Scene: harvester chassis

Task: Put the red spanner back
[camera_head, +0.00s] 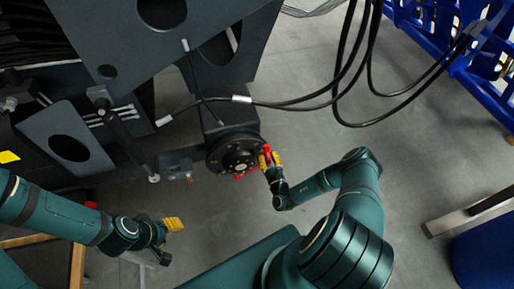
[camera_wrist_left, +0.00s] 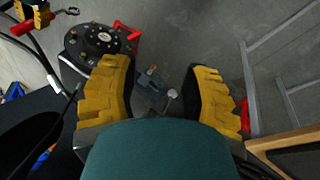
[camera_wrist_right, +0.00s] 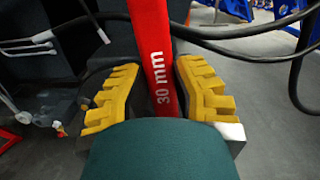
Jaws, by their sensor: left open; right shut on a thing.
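The red spanner (camera_wrist_right: 153,50), marked "30 mm", stands between the yellow fingers of my right gripper (camera_wrist_right: 160,85), which is shut on it. In the head view the right gripper (camera_head: 272,158) is at the right edge of the dark round hub (camera_head: 238,154), with a bit of red spanner (camera_head: 266,152) showing; most of it is hidden. The left wrist view shows the spanner (camera_wrist_left: 22,28) beside the right gripper (camera_wrist_left: 38,14). My left gripper (camera_head: 174,225) is open and empty, low left of the hub. Its spread fingers show in the left wrist view (camera_wrist_left: 160,70).
Another red part (camera_wrist_left: 130,36) shows at the hub's edge. Black cables (camera_head: 330,95) hang above right of my right gripper. The dark chassis (camera_head: 150,40) fills the upper left. A blue rack (camera_head: 440,35) stands at upper right. A wooden frame (camera_head: 77,265) is at lower left.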

